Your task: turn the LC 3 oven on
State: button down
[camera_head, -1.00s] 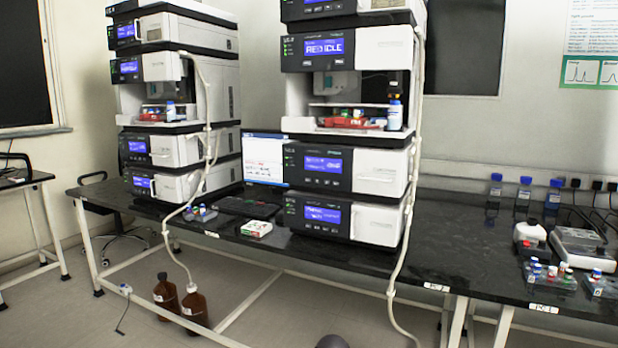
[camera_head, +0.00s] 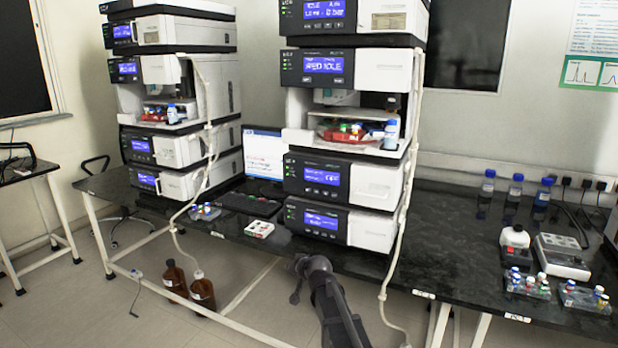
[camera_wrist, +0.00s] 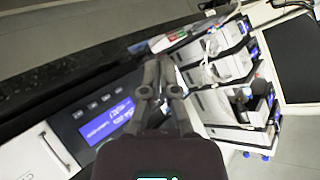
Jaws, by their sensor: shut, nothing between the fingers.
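Two column stacks of white and black modules stand on the dark bench. The right stack (camera_head: 375,233) is nearer, with a lit blue display on each module I can see; its lowest module (camera_head: 320,219) and the one above it (camera_head: 321,176) both have buttons under the display. I cannot read which stack is LC 3 or which module is the oven. My gripper (camera_wrist: 160,62) is shut and empty. In the wrist view it lies beside a module front with a lit display (camera_wrist: 108,122), buttons and a white door. I cannot tell whether it touches that front.
The left stack (camera_head: 225,90) has a tube hanging down its front. Another tube (camera_head: 393,255) hangs by the right stack. Vial racks (camera_head: 205,212), a small box (camera_head: 259,229) and a keyboard (camera_head: 248,205) lie between the stacks. Brown bottles (camera_head: 203,292) stand on the floor.

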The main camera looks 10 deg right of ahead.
aim_at(303, 189)
jog(key=w+d+r+m+t+h+p, duration=0.1)
jog(key=w+r+p, duration=0.3)
jog(key=r, duration=0.4)
jog(key=w+d+r+m+t+p, duration=0.2)
jog(key=w+r+m+t+p, duration=0.1)
jog(key=w+r, duration=0.4)
notch_tip(303, 189, up, 2)
jog(key=shift+r+t+h+p, duration=0.1)
jog(key=shift+t+h+p, duration=0.3)
jog(key=shift+t+p, duration=0.3)
jog(key=shift+d, duration=0.1)
jog(key=w+d, duration=0.5)
jog(key=w, duration=0.2)
jog(key=shift+w+d, duration=0.5)
jog(key=shift+w, duration=0.25)
dwell(1.8)
jog(key=shift+s+a, duration=0.1)
jog(key=shift+s, duration=0.1)
jog(key=shift+s+a, duration=0.4)
jog(key=shift+s, duration=0.1)
jog(key=shift+s, duration=0.1)
dwell(0.5)
